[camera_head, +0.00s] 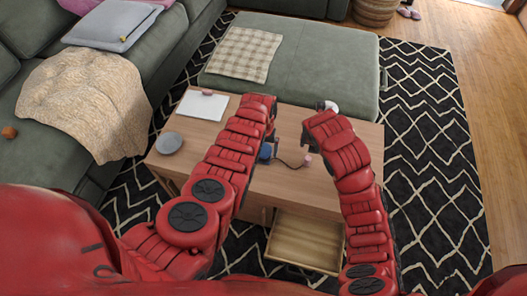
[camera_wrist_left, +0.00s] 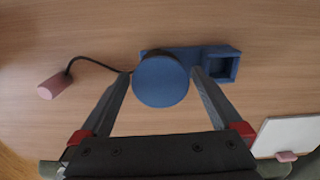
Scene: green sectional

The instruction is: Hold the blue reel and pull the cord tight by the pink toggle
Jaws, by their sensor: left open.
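The blue reel (camera_head: 265,152) is on the wooden table, partly hidden by my left arm. In the left wrist view it is a round blue drum (camera_wrist_left: 160,82) on a blue base with a square recess (camera_wrist_left: 220,67). My left gripper (camera_wrist_left: 161,75) is open, with one finger on each side of the drum; I cannot tell whether they touch it. A dark cord (camera_wrist_left: 95,61) runs from the reel to the pink toggle (camera_wrist_left: 55,87), which lies on the table. The toggle (camera_head: 308,158) is close to my right gripper (camera_head: 306,145), whose fingers are too small to read.
The table (camera_head: 350,160) also holds a grey disc (camera_head: 169,143), a white pad (camera_head: 202,104) with a pink item (camera_head: 207,92), and a white object (camera_head: 330,107) behind my right arm. An open drawer (camera_head: 305,242) juts from the front. A green ottoman (camera_head: 320,65) stands behind.

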